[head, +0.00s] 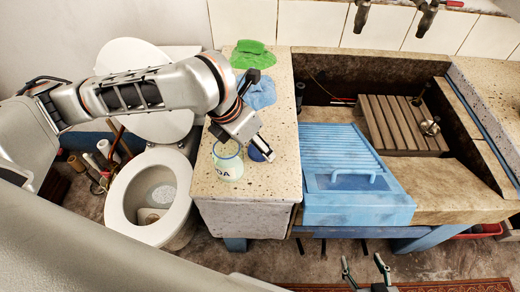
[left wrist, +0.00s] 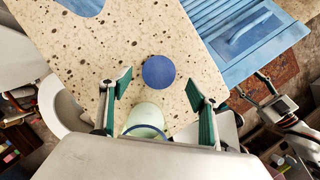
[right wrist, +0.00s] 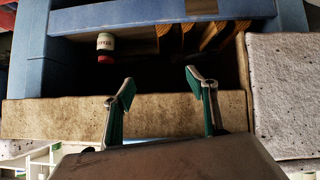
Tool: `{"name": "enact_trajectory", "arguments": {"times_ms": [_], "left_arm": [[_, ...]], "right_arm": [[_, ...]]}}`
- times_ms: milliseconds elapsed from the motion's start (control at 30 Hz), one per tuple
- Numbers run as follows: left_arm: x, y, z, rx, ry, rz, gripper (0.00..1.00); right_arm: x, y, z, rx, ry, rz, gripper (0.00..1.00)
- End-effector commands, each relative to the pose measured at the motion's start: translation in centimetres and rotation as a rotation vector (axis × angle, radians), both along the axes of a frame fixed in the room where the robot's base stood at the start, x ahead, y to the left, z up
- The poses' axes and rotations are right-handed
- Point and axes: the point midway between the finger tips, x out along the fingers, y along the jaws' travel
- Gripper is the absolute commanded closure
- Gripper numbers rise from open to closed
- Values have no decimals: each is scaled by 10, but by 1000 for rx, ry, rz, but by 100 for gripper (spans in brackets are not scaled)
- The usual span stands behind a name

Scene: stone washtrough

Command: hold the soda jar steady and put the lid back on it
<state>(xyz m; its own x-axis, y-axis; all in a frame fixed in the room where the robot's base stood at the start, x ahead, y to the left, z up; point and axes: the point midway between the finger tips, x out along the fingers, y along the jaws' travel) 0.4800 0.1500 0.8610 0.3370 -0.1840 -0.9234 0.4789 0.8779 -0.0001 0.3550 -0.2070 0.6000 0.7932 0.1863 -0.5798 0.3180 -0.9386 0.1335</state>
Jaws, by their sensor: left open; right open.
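The soda jar (head: 229,168), pale green with a blue rim and dark lettering, stands open on the speckled stone counter near its front left. It also shows in the left wrist view (left wrist: 146,116), partly hidden by my wrist. The round dark blue lid (left wrist: 158,72) lies flat on the counter just beside the jar; in the head view a finger partly covers it. My left gripper (left wrist: 156,84) is open above the counter, with the lid between its fingers in view, apart from both. My right gripper (head: 366,270) is open and empty, low in front of the trough; its wrist view (right wrist: 158,84) shows nothing between its fingers.
A green cloth (head: 252,54) and a blue cloth (head: 260,93) lie at the counter's back. A blue washboard (head: 350,190) leans at the trough's front, right of the counter. A toilet (head: 122,208) stands left. A red-capped bottle (right wrist: 105,42) shows in the right wrist view.

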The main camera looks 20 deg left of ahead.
Motion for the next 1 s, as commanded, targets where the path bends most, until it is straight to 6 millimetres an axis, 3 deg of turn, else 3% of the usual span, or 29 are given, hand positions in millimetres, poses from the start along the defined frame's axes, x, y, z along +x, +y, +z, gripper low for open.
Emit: {"name": "enact_trajectory", "arguments": {"times_ms": [33, 133, 533, 700, 1000], "left_arm": [[2, 0, -16, 0, 10, 1, 39], [6, -3, -27, -1, 9, -1, 39], [10, -4, -27, 1, -1, -1, 39], [10, -3, -27, 1, -1, -1, 65], [10, -3, -27, 2, 0, -1, 65]], "right_arm": [[-3, -1, -10, -5, 9, 1, 43], [-2, -3, -14, -13, 9, 2, 43], [11, -5, 0, -15, -22, -2, 43], [6, -4, -5, -15, -11, 0, 43], [-1, -3, -11, -14, 5, 3, 43]]}}
